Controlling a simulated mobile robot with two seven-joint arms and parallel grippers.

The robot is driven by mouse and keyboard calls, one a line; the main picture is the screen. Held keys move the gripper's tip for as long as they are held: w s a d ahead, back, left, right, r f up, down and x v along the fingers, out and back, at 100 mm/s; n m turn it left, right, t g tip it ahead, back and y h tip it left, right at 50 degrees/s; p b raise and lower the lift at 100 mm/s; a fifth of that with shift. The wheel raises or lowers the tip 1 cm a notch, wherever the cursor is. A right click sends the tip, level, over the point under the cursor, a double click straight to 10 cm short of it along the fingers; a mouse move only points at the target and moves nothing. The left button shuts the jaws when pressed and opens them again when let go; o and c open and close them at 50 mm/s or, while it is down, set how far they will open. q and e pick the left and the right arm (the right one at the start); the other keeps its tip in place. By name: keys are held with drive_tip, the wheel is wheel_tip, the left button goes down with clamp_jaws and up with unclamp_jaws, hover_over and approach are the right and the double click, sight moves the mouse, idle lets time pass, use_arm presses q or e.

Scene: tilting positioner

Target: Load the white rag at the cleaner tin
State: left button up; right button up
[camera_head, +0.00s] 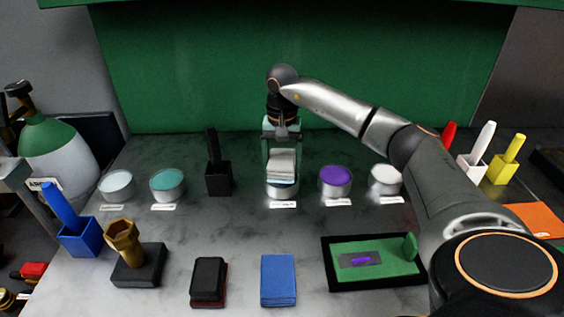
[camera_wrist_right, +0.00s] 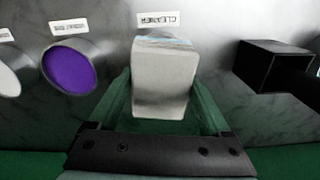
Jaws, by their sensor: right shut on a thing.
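The white rag (camera_head: 282,166) is a folded whitish block held upright in my right gripper (camera_head: 282,152). It also fills the space between the fingers in the right wrist view (camera_wrist_right: 165,80). The right gripper, with green fingers, is shut on the rag and points down over the cleaner tin (camera_head: 283,190). The tin is a round metal tin behind a small label, which reads CLEANER in the right wrist view. The rag's lower end is at the tin's mouth and hides most of its contents. I cannot tell how deep it reaches. My left gripper is not in view.
A purple-filled tin (camera_head: 336,181) and a white-filled tin (camera_head: 386,179) stand right of it. A black holder (camera_head: 218,179) and teal tin (camera_head: 167,184) stand left. Blue cloth (camera_head: 279,280), dark block (camera_head: 208,280) and black-rimmed green tray (camera_head: 335,282) lie in front.

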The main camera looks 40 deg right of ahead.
sight(282, 158)
drive_tip(key=shift+r+p, duration=2)
drive_tip(key=shift+r, duration=0.55)
drive_tip(key=shift+f, duration=0.1)
